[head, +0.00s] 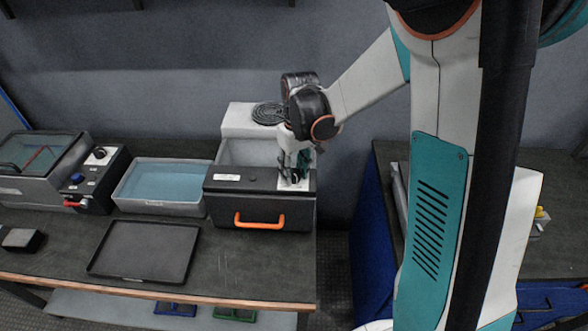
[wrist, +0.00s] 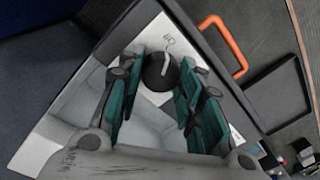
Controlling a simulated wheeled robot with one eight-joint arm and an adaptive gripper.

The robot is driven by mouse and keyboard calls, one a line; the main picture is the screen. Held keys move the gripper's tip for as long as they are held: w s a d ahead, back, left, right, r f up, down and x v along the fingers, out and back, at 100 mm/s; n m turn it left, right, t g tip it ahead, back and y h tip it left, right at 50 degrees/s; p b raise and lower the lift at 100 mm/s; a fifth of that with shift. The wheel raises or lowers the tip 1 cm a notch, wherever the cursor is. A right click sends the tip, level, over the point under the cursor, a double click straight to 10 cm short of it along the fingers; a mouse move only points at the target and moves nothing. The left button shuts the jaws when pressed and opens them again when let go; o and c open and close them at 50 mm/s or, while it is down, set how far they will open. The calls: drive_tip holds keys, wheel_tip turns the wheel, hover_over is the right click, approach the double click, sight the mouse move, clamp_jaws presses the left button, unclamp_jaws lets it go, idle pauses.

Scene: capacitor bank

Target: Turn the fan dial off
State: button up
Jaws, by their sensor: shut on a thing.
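The fan dial (wrist: 161,70) is a dark round knob on a white plate with small markings, on top of the dark-fronted box. My gripper (wrist: 162,78) is over it from above, with its teal fingers shut on the dial from both sides. In the head view my gripper (head: 294,176) reaches down to the white plate (head: 305,185) at the right end of the box's top, and hides the dial. I cannot read which mark the dial points to.
The box (head: 225,205) has an orange handle (head: 259,221) in front and a round grille (head: 268,113) behind. Left of it stand a blue-filled tray (head: 165,182) and a lidded unit with knobs (head: 98,155). A flat black tray (head: 145,250) lies in front.

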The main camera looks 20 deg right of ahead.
sight(296, 171)
idle(0.4)
drive_tip(key=o, duration=1.1)
drive_tip(key=shift+c, duration=0.2)
drive_tip(key=shift+r, duration=0.1)
wheel_tip(296, 171, up, 12)
drive_tip(key=shift+d, duration=0.35)
drive_tip(key=s+r+m+t, duration=0.1)
drive_tip(key=s+r+t, duration=0.1)
drive_tip(key=s, duration=0.7)
drive_tip(key=s+r+m+t, duration=0.1)
drive_tip(key=s+t, duration=0.4)
drive_tip(key=s, duration=0.4)
drive_tip(key=shift+s+a+r+h, duration=0.3)
drive_tip(key=shift+a+r+h, duration=0.05)
drive_tip(key=shift+a+h, duration=0.1)
